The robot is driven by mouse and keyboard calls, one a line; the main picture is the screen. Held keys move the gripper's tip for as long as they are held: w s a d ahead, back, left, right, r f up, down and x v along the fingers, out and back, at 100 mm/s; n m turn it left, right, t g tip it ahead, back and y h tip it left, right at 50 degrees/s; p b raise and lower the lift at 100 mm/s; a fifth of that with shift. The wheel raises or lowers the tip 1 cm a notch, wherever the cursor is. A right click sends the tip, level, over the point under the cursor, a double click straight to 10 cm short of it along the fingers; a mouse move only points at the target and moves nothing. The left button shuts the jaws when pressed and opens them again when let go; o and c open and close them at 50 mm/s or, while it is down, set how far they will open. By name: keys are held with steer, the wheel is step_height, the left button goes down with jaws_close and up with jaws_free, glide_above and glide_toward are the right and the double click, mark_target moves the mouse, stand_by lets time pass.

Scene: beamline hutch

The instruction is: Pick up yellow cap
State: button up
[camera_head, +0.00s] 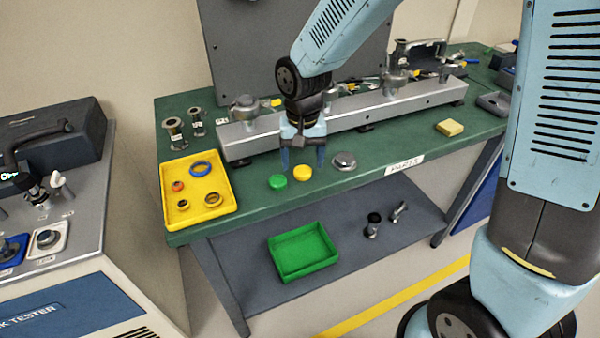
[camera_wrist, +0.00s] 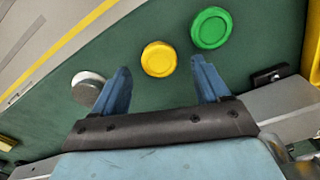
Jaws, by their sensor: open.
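The yellow cap (camera_head: 302,173) is a small round disc lying on the green tabletop (camera_head: 262,222) near its front edge. In the wrist view the yellow cap (camera_wrist: 159,59) shows between and just beyond the fingertips, with nothing touching it. My gripper (camera_head: 303,158) is open and empty, pointing down above the table just behind the cap. Its two blue fingers (camera_wrist: 160,75) stand apart in the wrist view. A green cap (camera_head: 277,181) lies close to the left of the yellow one, and it also shows in the wrist view (camera_wrist: 211,28).
A round metal cap (camera_head: 344,161) lies right of the yellow cap. A yellow tray (camera_head: 230,208) with rings stands at the left. A long grey rail (camera_head: 350,117) with fittings runs behind. A yellow block (camera_head: 449,128) lies at the right. A green bin (camera_head: 303,251) sits on the lower shelf.

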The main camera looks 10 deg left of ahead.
steer(key=shift+f, duration=1.05)
steer(key=shift+c, duration=0.4)
steer(key=c, duration=1)
steer(key=shift+r, duration=0.1)
